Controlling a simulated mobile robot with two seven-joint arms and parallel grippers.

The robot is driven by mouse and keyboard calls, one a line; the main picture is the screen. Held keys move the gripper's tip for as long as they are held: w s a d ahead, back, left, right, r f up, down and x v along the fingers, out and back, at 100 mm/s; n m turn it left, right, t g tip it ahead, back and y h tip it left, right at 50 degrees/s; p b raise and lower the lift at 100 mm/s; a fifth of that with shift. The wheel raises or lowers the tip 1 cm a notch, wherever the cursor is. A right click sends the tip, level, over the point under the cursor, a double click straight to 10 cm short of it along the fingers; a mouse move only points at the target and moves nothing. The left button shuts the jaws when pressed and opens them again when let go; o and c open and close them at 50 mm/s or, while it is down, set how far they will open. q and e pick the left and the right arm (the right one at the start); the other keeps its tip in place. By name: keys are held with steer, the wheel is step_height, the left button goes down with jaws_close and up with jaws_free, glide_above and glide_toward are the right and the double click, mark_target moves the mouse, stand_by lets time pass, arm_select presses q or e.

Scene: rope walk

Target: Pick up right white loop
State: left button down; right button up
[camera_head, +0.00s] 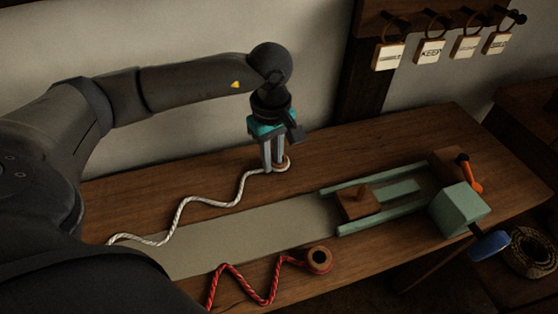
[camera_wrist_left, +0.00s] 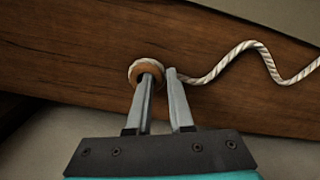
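The right white loop (camera_head: 287,161) is a white rope eye around a brown ring. It is at the right end of the white rope (camera_head: 190,199), at the bench's back edge. My left gripper (camera_head: 273,169) points down at it. In the left wrist view, one fingertip of the gripper (camera_wrist_left: 160,73) overlaps the loop (camera_wrist_left: 134,74) at its hole, and the other is just outside its right side. A gap shows between the fingers. Contact with the loop's wall cannot be made out. My right gripper is not in view.
A red rope (camera_head: 240,284) with a ringed end (camera_head: 319,260) lies at the front of the bench (camera_head: 228,181). Tags (camera_head: 430,51) hang on the wall.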

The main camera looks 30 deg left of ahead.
mark_target(273, 163)
arm_select(q)
steer(key=shift+r, duration=0.1)
stand_by(0.5)
steer(key=shift+s+d+r, duration=0.1)
steer(key=shift+d+r, duration=0.05)
steer(key=shift+r, duration=0.2)
step_height(273, 163, up, 2)
steer(key=shift+r+p, duration=0.1)
steer(key=shift+p, duration=0.45)
step_height(273, 163, up, 4)
steer(key=shift+f+p, duration=0.1)
steer(key=shift+p, duration=0.45)
steer(key=s+d, duration=0.4)
steer(key=d, duration=0.1)
steer(key=s+d, duration=0.4)
steer(key=d, duration=0.1)
steer(key=s+d, duration=0.4)
steer(key=shift+s+d+p, duration=0.3)
steer(key=shift+d, duration=0.1)
steer(key=shift+s, duration=0.1)
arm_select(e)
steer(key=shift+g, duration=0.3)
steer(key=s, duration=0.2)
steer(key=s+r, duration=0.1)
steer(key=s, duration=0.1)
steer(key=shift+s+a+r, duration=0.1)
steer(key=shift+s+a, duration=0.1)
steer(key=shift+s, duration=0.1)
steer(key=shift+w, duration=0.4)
